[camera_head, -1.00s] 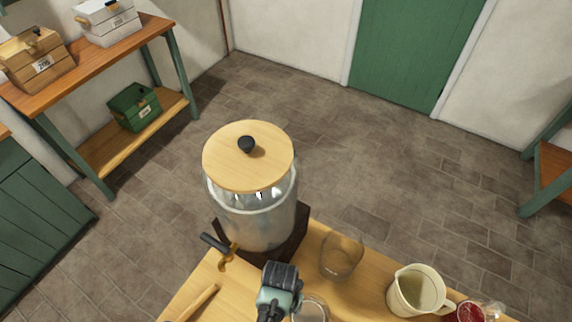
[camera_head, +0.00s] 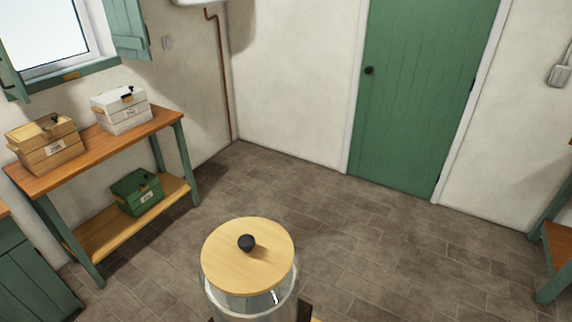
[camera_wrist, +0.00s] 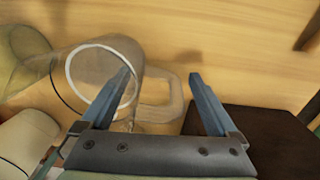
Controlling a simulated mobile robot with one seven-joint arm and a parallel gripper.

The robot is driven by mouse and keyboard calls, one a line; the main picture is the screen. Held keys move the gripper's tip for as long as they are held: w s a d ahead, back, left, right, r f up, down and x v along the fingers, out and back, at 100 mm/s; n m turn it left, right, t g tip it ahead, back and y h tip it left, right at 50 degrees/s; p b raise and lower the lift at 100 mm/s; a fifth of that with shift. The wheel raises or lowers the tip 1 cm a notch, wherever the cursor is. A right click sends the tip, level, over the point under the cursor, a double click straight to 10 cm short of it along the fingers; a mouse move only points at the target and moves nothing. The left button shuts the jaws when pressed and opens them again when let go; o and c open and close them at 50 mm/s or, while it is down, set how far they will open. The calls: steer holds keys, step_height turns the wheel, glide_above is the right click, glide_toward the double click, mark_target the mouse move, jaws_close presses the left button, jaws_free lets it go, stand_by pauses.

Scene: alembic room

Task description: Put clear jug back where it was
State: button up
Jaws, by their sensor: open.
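The clear jug (camera_wrist: 98,76) shows in the wrist view, see-through, with a pale ring and a clear handle on its right side. It is on the light wooden table (camera_wrist: 235,40). My gripper (camera_wrist: 160,77) is open, and the jug's handle lies in the gap between the two fingers, with the jug's body by the left finger. I cannot tell whether the fingers touch it. In the head view the jug and my gripper are out of frame.
A large glass dispenser with a wooden lid (camera_head: 247,255) stands at the bottom of the head view. A dark brown block (camera_wrist: 255,135) lies right of my gripper. Cream and glass vessels crowd the left of the wrist view. A shelf (camera_head: 150,140) with boxes stands at left.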

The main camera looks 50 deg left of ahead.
steer(key=shift+r, duration=0.15)
steer(key=r, duration=1.2)
steer(key=shift+s+a, duration=0.1)
steer(key=shift+a, duration=0.2)
steer(key=w+r+m+t+y, duration=0.15)
steer(key=w+r+t, duration=0.35)
steer(key=w+r, duration=0.8)
steer(key=w+r+t+y, duration=0.2)
steer(key=w+r+t, duration=0.4)
steer(key=w+r, duration=0.6)
steer(key=d+r+t, duration=0.3)
steer(key=r, duration=0.8)
steer(key=s+d+r+m+t, duration=0.1)
steer(key=d+r+t, duration=0.3)
steer(key=r, duration=0.7)
steer(key=d+r+t, duration=0.3)
steer(key=r, duration=0.8)
steer(key=s+d+r+t+h, duration=0.1)
steer(key=s+d+r+t, duration=0.2)
steer(key=s+r, duration=0.2)
steer(key=s+d+r+t+h, duration=0.2)
steer(key=s+r, duration=0.4)
steer(key=r, duration=0.4)
steer(key=shift+d+m+t, duration=0.45)
steer(key=shift+d+t, duration=0.05)
steer(key=shift+t, duration=0.1)
steer(key=shift+s, duration=0.1)
